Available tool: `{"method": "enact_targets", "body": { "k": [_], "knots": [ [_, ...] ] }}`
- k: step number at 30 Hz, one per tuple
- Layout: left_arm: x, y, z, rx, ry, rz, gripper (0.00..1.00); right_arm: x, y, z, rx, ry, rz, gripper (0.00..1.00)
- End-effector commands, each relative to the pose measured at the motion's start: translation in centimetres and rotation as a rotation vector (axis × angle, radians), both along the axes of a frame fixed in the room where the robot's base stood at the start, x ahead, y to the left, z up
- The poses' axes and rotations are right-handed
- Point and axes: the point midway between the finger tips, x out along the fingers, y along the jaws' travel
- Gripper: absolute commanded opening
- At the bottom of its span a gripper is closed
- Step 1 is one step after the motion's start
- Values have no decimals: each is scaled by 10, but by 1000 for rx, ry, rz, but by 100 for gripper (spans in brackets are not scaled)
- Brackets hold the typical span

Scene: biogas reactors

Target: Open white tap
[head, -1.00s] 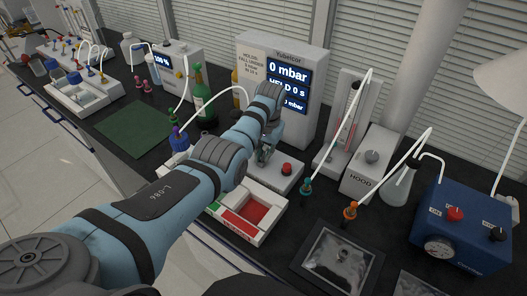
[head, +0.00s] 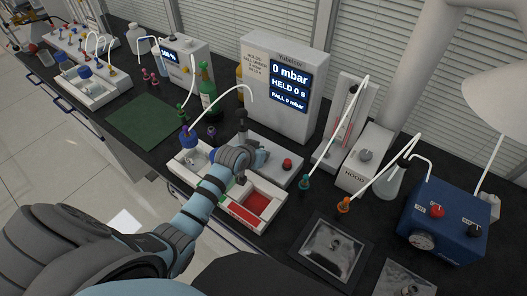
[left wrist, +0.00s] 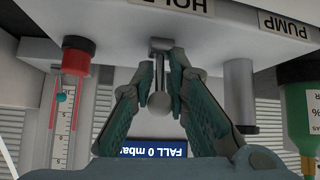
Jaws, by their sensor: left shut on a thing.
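A small pale tap handle (left wrist: 159,102) with a round ball end hangs on a short stem in the left wrist view, which is upside down. It sits by a label of which "HOL" shows. My left gripper (left wrist: 160,68) has a green-lined finger on each side of it and is shut on it. In the head view my wrist is low over the white base (head: 280,150) in front of the pressure display (head: 290,86); it hides the fingers and the handle. My right gripper is out of view.
A red knob (head: 287,164) is on the same base, also seen in the left wrist view (left wrist: 76,55). A grey post (left wrist: 239,90) stands by the "PUMP" label. A white tray with red lining (head: 270,222) lies in front. A green bottle (head: 208,92) stands behind left.

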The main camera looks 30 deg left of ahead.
Motion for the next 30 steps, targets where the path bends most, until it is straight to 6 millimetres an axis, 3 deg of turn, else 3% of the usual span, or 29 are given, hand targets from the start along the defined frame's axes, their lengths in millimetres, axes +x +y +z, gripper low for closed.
{"method": "enact_targets", "body": {
  "k": [12,29,30],
  "knots": [
    [-6,1,-4,-28,-218,0,0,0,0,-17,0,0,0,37],
    [-7,1,-4,-34,-247,0,0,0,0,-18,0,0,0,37],
    [-7,1,-4,-34,-247,0,19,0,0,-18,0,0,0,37]
  ]
}}
